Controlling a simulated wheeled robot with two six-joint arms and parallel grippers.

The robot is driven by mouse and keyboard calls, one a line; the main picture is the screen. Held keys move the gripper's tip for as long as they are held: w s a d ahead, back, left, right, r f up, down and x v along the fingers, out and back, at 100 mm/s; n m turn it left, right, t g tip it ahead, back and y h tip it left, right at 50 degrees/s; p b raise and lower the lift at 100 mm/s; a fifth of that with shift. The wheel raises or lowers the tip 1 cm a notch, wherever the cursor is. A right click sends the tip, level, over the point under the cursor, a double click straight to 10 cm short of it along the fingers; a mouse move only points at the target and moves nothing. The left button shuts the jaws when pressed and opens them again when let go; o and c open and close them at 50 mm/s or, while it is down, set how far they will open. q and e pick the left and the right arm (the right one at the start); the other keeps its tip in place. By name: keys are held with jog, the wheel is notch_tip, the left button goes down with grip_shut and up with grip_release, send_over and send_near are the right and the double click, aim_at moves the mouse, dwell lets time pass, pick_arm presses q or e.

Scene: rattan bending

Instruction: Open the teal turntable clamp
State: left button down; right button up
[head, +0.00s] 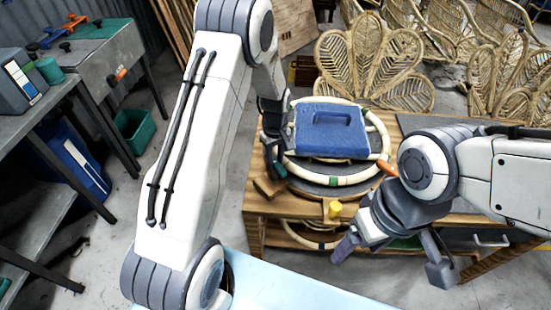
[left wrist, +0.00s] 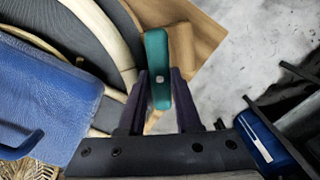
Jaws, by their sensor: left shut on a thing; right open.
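The teal turntable clamp (left wrist: 157,48) shows in the left wrist view as a rounded teal bar with a small pale fastener. It lies beside the pale rattan ring and the dark turntable disc. My left gripper (left wrist: 160,85) has its two dark fingers on either side of the bar and is shut on it. In the head view my left gripper (head: 274,150) is at the left edge of the turntable (head: 312,186); there it largely hides the clamp. My right gripper (head: 394,258) is open and empty, its fingers wide apart, in front of the bench to the right.
A blue block with a handle slot (head: 331,130) sits over the rattan ring (head: 372,178). A yellow knob (head: 335,209) stands at the front of the wooden bench (head: 268,205). Rattan chair backs (head: 368,60) stand behind. A grey workbench (head: 95,65) is at left.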

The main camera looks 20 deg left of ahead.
pick_arm(q)
jog(key=shift+n, duration=0.8)
jog(key=c, duration=0.6)
grip_release()
jog(key=shift+r, duration=0.1)
notch_tip(320, 180, up, 10)
jog(key=b, duration=0.1)
jog(key=shift+r, duration=0.2)
